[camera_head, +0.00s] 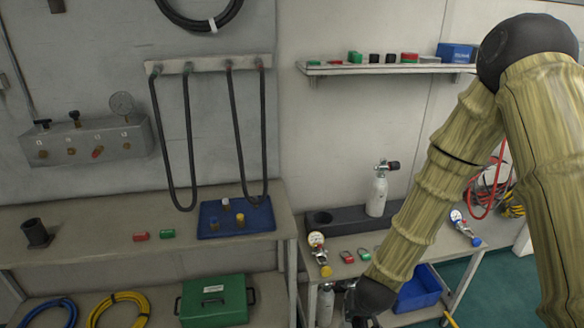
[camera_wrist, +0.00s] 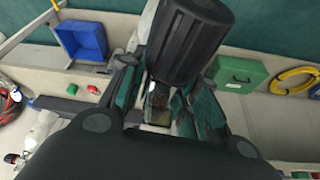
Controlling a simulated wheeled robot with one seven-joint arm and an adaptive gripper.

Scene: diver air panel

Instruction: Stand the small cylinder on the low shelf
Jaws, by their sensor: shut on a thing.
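The small cylinder (camera_head: 325,304) is white and shows only partly at the bottom edge of the head view, below the right bench top. My gripper (camera_head: 350,302) is shut on its valve end, partly hidden by my arm. In the wrist view my gripper's fingers (camera_wrist: 157,105) close around the valve, and the large black valve knob (camera_wrist: 190,38) fills the top middle. Most of the cylinder body is hidden there. The low shelf (camera_wrist: 40,62) under the right bench carries a blue bin (camera_wrist: 80,38). Whether the cylinder touches the shelf I cannot tell.
Another white cylinder (camera_head: 377,194) stands in a black rack (camera_head: 342,219) on the right bench. Gauges (camera_head: 317,240) and small red and green parts lie along its front. A green case (camera_head: 214,302) and coiled hoses (camera_head: 118,308) occupy the left bench's lower shelf.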

